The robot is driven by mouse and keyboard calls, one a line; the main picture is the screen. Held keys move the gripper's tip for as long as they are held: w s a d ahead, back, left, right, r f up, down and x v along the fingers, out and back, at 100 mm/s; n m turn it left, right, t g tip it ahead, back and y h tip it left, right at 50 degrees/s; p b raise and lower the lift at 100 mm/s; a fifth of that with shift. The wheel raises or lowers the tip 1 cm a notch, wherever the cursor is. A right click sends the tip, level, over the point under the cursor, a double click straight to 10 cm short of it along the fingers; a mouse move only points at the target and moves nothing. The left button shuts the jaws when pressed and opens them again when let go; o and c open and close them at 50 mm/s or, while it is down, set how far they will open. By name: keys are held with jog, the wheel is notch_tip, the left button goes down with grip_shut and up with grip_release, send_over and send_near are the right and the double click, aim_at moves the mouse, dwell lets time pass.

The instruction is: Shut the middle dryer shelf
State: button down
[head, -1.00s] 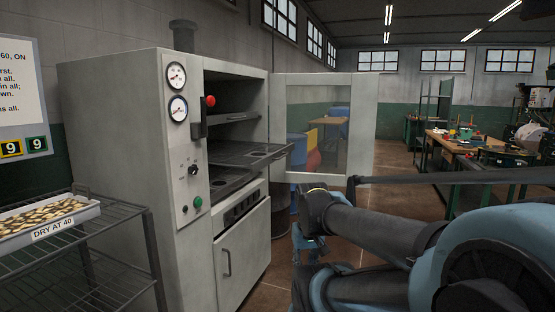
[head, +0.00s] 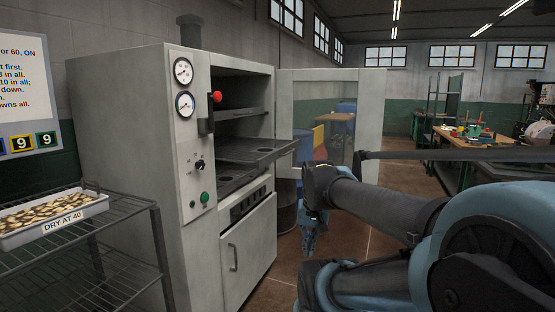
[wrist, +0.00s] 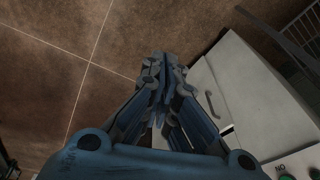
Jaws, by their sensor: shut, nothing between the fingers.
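The grey dryer (head: 140,150) stands left of centre in the head view with its upper compartment open. The middle shelf (head: 258,151), a dark perforated tray, sticks out of the opening towards the right. A shelf above it (head: 240,114) sits further in, and a lower shelf (head: 235,180) shows beneath it. My gripper (head: 308,246) hangs pointing down to the right of the dryer, lower than the middle shelf and apart from it. In the wrist view my gripper (wrist: 156,75) is shut and empty above the floor, with the lower cabinet front to its right.
The dryer's windowed door (head: 370,115) stands open behind the shelf. A closed lower door (head: 247,245) has a handle. A wire rack (head: 110,245) with a labelled tray (head: 75,225) stands at left. Drums (head: 303,147) are behind the door. A workbench (head: 465,140) is at right.

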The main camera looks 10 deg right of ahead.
jog(key=w+r+m+y, duration=0.3)
jog(key=w+r+m, duration=1.9)
jog(key=w+r, duration=0.75)
jog(key=w+a+f, duration=0.5)
jog(key=a+f, duration=0.1)
jog(key=f, duration=0.5)
jog(key=shift+w+a, duration=0.35)
jog(key=shift+w, duration=0.05)
